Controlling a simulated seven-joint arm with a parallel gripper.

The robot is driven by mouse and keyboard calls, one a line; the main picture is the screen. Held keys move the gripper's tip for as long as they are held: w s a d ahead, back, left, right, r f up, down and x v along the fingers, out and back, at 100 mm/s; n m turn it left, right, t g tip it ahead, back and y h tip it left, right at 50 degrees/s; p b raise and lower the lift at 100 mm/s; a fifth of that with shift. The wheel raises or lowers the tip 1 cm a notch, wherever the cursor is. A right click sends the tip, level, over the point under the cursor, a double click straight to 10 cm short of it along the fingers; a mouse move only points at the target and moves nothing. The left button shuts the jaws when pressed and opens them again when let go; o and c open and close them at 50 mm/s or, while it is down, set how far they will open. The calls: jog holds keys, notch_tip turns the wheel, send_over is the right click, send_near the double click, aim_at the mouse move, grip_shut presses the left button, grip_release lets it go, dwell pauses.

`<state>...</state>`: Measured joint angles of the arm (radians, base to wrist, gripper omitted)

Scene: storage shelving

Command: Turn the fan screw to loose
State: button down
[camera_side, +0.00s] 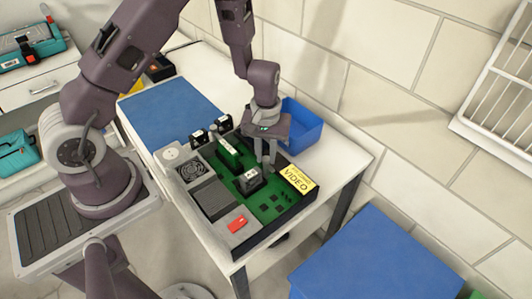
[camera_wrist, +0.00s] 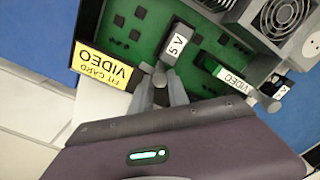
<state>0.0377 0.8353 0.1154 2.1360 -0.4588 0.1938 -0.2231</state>
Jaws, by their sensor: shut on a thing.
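A computer case (camera_side: 262,236) with a green board lies open on the white table. A block labelled 5V (camera_side: 249,180) stands on the board; its white label also shows in the wrist view (camera_wrist: 179,44). My gripper (camera_side: 266,166) points down over the board, right behind this block.
A yellow VIDEO card (camera_side: 298,179) stands at the board's right edge, close to my fingers. A green card (camera_side: 229,152) and a fan grille (camera_side: 190,170) lie to the left. A blue bin (camera_side: 303,128) is behind my gripper. A blue mat (camera_side: 170,110) lies at the left.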

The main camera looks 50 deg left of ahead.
aim_at(266, 158)
jog(key=shift+w+n, duration=0.1)
jog(key=shift+n, duration=0.3)
jog(key=c, duration=1.3)
grip_release()
notch_tip(266, 158, up, 7)
jog(key=shift+r, duration=0.1)
